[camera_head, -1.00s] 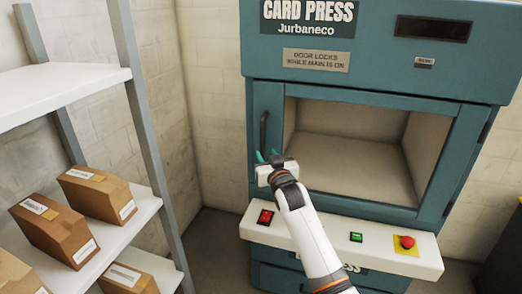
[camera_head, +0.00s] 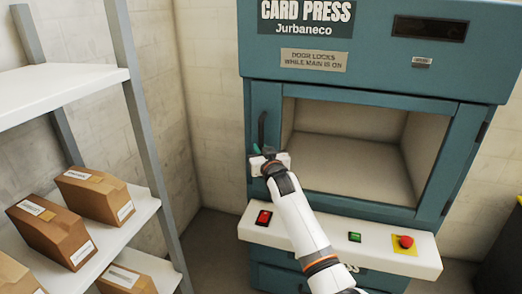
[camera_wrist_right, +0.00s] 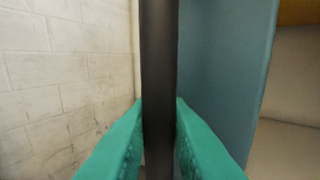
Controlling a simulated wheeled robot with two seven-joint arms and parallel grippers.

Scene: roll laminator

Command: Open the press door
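The press door (camera_head: 265,110) is a teal frame around a large window on the card press, and it stands shut. Its black vertical bar handle (camera_head: 262,130) is on the left side of the frame. My right gripper (camera_head: 263,151) is at the lower part of this handle. In the right wrist view the black handle (camera_wrist_right: 159,60) runs upright between the green fingers of my right gripper (camera_wrist_right: 159,120). The fingers lie against both sides of it with no visible gap. My left gripper is not in view.
A white ledge below the door carries a red switch (camera_head: 263,218), a green switch (camera_head: 354,237) and a red stop button (camera_head: 405,242). A shelf unit (camera_head: 120,225) with several brown boxes (camera_head: 95,195) stands at the left. A plate says the door locks while main is on.

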